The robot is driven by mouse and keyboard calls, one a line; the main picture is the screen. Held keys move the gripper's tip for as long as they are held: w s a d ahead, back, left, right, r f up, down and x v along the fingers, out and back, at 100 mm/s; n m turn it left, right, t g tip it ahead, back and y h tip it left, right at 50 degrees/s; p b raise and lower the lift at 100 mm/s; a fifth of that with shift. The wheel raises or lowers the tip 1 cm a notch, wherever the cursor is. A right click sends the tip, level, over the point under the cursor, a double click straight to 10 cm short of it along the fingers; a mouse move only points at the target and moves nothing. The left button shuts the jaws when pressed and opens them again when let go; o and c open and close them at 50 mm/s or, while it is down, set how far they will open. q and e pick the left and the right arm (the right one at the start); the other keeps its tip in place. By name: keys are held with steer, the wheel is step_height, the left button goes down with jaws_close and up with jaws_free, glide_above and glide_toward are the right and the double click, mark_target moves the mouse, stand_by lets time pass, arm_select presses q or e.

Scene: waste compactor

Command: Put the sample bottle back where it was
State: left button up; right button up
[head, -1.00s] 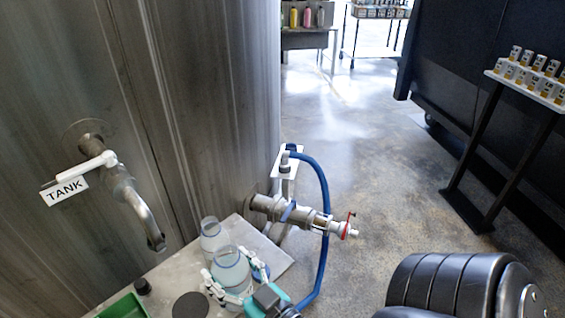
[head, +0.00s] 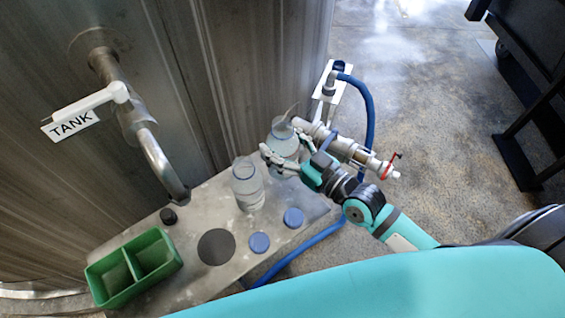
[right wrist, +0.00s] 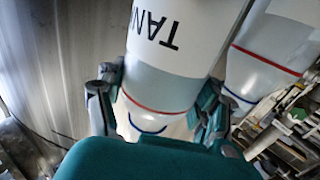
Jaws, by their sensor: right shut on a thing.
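My right gripper (head: 282,150) is shut around a clear bottle (head: 283,134) at the back of the metal shelf (head: 190,212), beside the metal sampling valve. In the right wrist view this bottle (right wrist: 160,88) has a white TANK label, a red line and a blue line, and sits between my right fingers (right wrist: 160,115). I cannot tell whether its base touches the shelf. A second clear bottle (head: 248,190) stands upright on the shelf, nearer and to the left. It also shows at right in the right wrist view (right wrist: 265,60). My left gripper is not in view.
The sampling valve (head: 345,148) and blue hose (head: 368,115) are close to the gripper. Two blue caps (head: 293,217) (head: 259,242), a dark disc (head: 216,247), a black cap (head: 168,216) and a green divided box (head: 133,268) occupy the shelf. The TANK pipe (head: 160,165) overhangs it.

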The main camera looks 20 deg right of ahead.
step_height(320, 180, down, 3)
steer(key=shift+r+b, duration=0.1)
steer(key=shift+b, duration=0.2)
step_height(320, 180, down, 2)
steer(key=shift+f, duration=0.1)
steer(key=shift+w+f, duration=0.1)
steer(key=shift+f+b, duration=0.1)
steer(key=shift+b, duration=0.25)
steer(key=o, duration=1.3)
steer(key=shift+f, duration=0.1)
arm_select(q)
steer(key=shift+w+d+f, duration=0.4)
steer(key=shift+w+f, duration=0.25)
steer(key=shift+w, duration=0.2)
